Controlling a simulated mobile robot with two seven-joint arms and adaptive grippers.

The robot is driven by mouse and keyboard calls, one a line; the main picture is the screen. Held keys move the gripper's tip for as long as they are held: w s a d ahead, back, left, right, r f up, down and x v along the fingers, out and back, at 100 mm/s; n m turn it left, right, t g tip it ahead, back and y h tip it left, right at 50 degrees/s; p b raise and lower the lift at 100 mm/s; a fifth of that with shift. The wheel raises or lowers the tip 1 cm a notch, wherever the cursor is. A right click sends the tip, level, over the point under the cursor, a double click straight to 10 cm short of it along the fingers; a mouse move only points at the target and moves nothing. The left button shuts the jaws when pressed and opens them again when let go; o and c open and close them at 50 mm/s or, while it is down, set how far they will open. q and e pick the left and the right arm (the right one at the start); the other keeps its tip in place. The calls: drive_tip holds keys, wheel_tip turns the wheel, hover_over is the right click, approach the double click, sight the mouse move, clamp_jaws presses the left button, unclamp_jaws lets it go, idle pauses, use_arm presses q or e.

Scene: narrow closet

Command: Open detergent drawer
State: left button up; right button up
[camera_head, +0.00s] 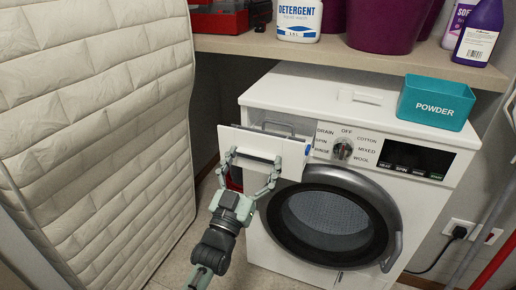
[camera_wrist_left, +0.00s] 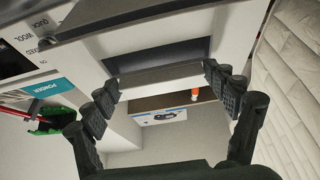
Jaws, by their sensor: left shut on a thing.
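The white detergent drawer (camera_head: 285,150) is at the upper left of the washing machine's front (camera_head: 285,95). Its front panel stands out ahead of the machine, and part of the drawer's open top shows behind it. My left gripper (camera_head: 254,158) is at the panel, with one finger at each side of its recessed handle. In the left wrist view, the fingers of the left gripper (camera_wrist_left: 161,78) are at the two ends of a grey bar (camera_wrist_left: 160,76). The gripper is shut on the drawer. The right gripper is in neither view.
The round door (camera_head: 335,215) is closed below the control panel. A teal powder box (camera_head: 435,103) stands on top of the machine. A wooden shelf (camera_head: 350,57) with bottles is above. A padded mattress (camera_head: 90,130) stands close on the left. Poles lean at the right.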

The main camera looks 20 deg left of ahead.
use_arm(q)
drive_tip(key=o, duration=1.5)
drive_tip(key=shift+o, duration=0.2)
drive_tip(key=v, duration=1.2)
